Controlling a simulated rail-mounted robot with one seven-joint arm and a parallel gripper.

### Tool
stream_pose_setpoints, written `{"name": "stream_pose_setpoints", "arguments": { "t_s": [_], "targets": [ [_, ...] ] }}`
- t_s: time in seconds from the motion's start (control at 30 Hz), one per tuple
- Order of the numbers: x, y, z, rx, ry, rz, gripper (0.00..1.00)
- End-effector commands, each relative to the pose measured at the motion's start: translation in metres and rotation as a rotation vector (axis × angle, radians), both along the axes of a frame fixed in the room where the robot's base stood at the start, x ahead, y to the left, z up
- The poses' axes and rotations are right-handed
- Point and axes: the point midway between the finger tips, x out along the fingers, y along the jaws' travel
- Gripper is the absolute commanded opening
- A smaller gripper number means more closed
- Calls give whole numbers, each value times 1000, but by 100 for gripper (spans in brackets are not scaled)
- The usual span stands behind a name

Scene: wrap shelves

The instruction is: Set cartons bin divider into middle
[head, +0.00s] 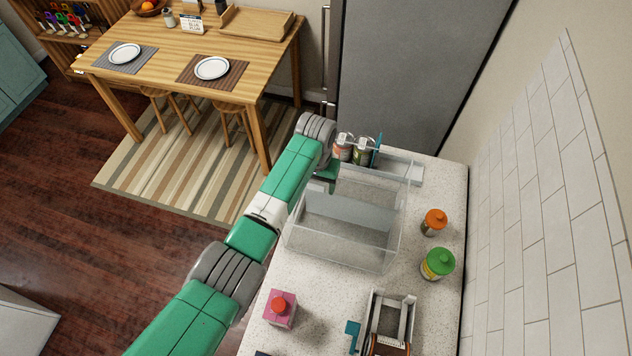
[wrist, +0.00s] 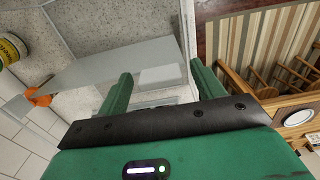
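A clear bin (head: 338,252) stands on the speckled counter in the head view. A grey translucent panel, perhaps its divider (head: 348,218), shows across its inside; its exact seating is unclear. My gripper (head: 328,178) is at the bin's far left corner, largely hidden by my arm. In the wrist view, the green fingers of my gripper (wrist: 163,85) are spread apart. A translucent panel (wrist: 125,65) runs from the left towards the fingers, with a pale part between them. I cannot tell whether it touches them. A pink carton with a red cap (head: 280,308) stands near the counter's front.
Two cans (head: 352,150) and a teal upright piece (head: 377,150) stand behind the bin. An orange-lidded jar (head: 433,222) and a green-lidded jar (head: 438,264) stand at its right. A grey holder (head: 390,318) is near the front. The tiled wall bounds the right.

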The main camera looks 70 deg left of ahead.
Motion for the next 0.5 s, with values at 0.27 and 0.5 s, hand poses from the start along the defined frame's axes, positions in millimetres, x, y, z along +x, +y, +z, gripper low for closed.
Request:
{"name": "stream_pose_setpoints", "arguments": {
  "t_s": [0.27, 0.5],
  "targets": [
    [1, 0, 36, 3, -3, 0, 67],
    [0, 0, 73, 0, -1, 0, 67]
  ]
}}
